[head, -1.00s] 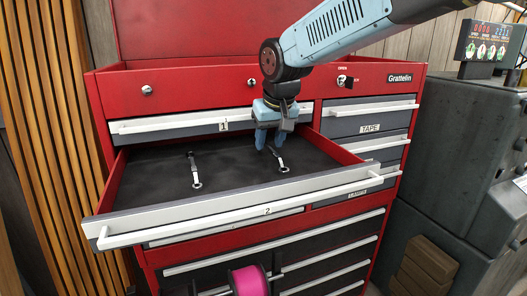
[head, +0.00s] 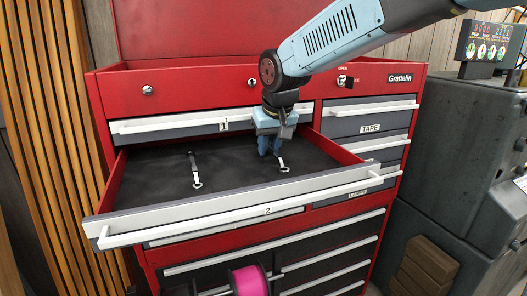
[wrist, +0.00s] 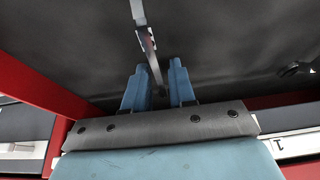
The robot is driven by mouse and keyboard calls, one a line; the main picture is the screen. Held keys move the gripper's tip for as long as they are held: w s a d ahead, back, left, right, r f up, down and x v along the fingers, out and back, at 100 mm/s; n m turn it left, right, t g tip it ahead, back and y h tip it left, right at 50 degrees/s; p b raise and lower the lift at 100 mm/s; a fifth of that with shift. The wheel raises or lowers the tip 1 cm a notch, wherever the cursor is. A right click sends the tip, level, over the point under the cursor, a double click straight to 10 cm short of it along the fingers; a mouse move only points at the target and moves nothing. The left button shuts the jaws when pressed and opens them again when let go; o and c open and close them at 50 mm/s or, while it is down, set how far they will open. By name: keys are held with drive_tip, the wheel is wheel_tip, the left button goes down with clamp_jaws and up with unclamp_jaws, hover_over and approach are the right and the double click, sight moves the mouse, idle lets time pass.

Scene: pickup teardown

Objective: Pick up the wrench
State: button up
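A slim grey wrench (head: 283,166) lies on the dark liner of the open drawer, right of the middle. It also shows in the wrist view (wrist: 145,38), running from the top edge down to the gap between my fingers. My gripper (head: 270,154) points down just above this wrench's far end, which it hides in the head view. In the wrist view my two blue fingers (wrist: 160,84) stand apart, with the wrench's near end in the gap. A second wrench (head: 195,170) lies farther left in the drawer.
The open drawer (head: 180,217) has red side walls and a grey front with a white handle, labelled 2. Closed drawer 1 (head: 180,126) sits just above and behind my gripper. The liner between the wrenches is clear.

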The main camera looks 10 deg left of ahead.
sight(280, 161)
clamp_jaws()
drive_tip(key=shift+r, duration=0.1)
drive_tip(key=shift+r, duration=0.25)
drive_tip(key=s+d, duration=0.1)
drive_tip(key=s, duration=0.1)
drive_tip(key=s+d, duration=0.1)
drive_tip(key=s, duration=0.1)
drive_tip(key=s+d, duration=0.2)
drive_tip(key=s, duration=0.1)
drive_tip(key=shift+d+r, duration=0.1)
drive_tip(key=shift+r, duration=0.3)
wheel_tip(280, 161, up, 14)
drive_tip(key=shift+c, duration=1.6)
unclamp_jaws()
drive_tip(key=shift+w+f, duration=0.1)
drive_tip(key=shift+f, duration=0.05)
clamp_jaws()
